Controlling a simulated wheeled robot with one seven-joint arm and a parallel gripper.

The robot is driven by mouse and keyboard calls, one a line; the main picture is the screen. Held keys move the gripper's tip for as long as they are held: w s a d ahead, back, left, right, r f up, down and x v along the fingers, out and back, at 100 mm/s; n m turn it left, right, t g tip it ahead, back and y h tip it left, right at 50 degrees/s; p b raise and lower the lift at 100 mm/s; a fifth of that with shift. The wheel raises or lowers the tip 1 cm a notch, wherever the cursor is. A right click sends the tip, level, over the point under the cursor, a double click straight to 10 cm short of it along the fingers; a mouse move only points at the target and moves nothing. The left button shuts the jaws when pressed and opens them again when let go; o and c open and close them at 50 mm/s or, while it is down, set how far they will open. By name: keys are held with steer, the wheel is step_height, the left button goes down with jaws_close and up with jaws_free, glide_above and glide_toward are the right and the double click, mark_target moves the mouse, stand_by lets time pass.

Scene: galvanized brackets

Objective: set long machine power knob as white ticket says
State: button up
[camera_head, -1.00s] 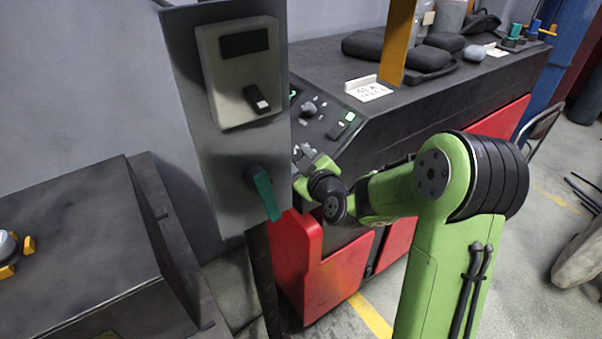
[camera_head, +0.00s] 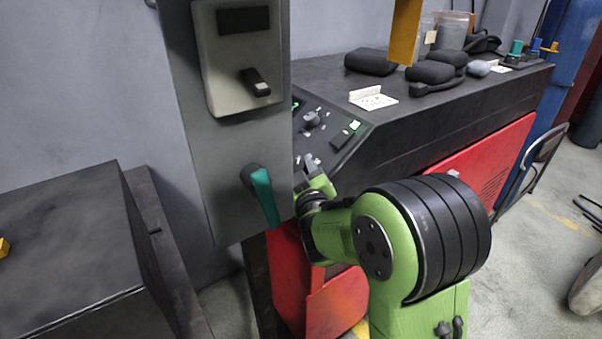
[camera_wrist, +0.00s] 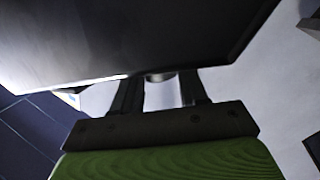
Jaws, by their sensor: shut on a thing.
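The long machine (camera_head: 440,125) has a sloped control panel (camera_head: 338,152) at its left end, with a grey knob (camera_head: 312,120) and a lit green button. The white ticket (camera_head: 373,99) lies on the machine's top; its writing is too small to read. My gripper (camera_head: 308,168) is at the panel's lower left, partly hidden by the grey post. In the wrist view my gripper (camera_wrist: 160,90) has its fingers on either side of a small rounded grey part (camera_wrist: 160,76) at the edge of a dark surface. It is shut on this part; I cannot tell which knob it is.
A grey post (camera_head: 215,170) stands close in front, left of my gripper, with a white box (camera_head: 225,85) and a teal lever (camera_head: 264,197). A yellow post (camera_head: 405,30) rises behind the ticket. Black pads (camera_head: 370,62) lie on the machine top. A dark cabinet (camera_head: 70,240) stands at left.

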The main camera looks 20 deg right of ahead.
steer(key=shift+f, duration=0.15)
steer(key=o, duration=1)
steer(key=shift+o, duration=0.2)
step_height(320, 180, up, 10)
steer(key=p, duration=0.4)
